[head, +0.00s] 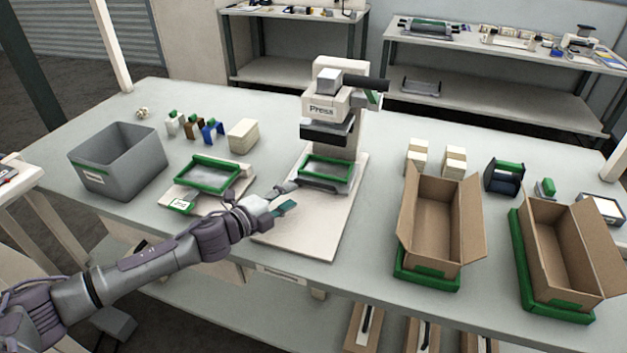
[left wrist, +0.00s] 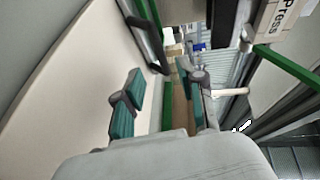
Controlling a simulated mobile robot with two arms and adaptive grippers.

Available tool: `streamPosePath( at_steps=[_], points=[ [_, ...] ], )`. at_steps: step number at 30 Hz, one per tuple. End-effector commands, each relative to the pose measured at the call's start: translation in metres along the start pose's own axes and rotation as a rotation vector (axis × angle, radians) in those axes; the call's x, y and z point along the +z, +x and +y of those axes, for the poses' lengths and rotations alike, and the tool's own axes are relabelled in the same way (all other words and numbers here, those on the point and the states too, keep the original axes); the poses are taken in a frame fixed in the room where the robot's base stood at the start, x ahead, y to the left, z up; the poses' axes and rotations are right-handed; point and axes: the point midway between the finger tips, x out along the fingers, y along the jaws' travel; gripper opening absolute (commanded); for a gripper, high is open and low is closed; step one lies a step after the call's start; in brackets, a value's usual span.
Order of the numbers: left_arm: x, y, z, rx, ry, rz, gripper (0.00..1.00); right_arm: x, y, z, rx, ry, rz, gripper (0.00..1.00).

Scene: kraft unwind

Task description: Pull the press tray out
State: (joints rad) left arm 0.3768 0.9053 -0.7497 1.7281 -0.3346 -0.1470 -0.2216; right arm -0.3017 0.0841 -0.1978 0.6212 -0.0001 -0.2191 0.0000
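The press (head: 328,108) stands on a pale base board (head: 305,232) in the middle of the bench. The press tray (head: 326,169), with a green rim and a dark front edge, lies on the board beneath the press head. My left gripper (head: 292,197) is just off the tray's front left corner, low over the board. Its teal-padded fingers are apart with nothing between them, also in the left wrist view (left wrist: 158,97). I cannot tell whether a fingertip touches the tray's edge. My right gripper is not in view.
A green-rimmed tray (head: 208,175) on a pale plate and a grey bin (head: 120,158) are at left. Open cardboard boxes (head: 437,222) (head: 570,262) stand in green trays at right. Small blocks and holders line the back. The board in front of the press is clear.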

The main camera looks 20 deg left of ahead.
Motion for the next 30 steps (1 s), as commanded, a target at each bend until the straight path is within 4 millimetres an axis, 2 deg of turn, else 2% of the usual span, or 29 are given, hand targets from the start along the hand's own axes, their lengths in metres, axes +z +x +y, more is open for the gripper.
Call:
streamPosePath(
  at_steps=[1, 4, 12, 18, 26, 30],
  points=[
    [-0.002, 0.013, -0.005, -0.004, 0.000, 0.002, 0.39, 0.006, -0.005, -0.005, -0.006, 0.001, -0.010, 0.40],
    [-0.002, 0.035, -0.004, -0.003, -0.001, 0.001, 0.39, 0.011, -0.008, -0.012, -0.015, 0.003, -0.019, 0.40],
    [-0.001, 0.079, -0.001, -0.002, -0.001, 0.001, 0.39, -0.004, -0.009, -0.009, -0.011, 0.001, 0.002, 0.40],
    [-0.001, 0.090, -0.001, -0.001, -0.001, 0.001, 0.39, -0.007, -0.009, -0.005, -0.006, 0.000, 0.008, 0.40],
    [-0.001, 0.091, 0.000, 0.000, 0.000, 0.001, 0.39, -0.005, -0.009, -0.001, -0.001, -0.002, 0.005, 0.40],
    [-0.001, 0.090, 0.000, 0.000, 0.000, 0.001, 0.16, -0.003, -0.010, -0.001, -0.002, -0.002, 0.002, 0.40]
  ],
)
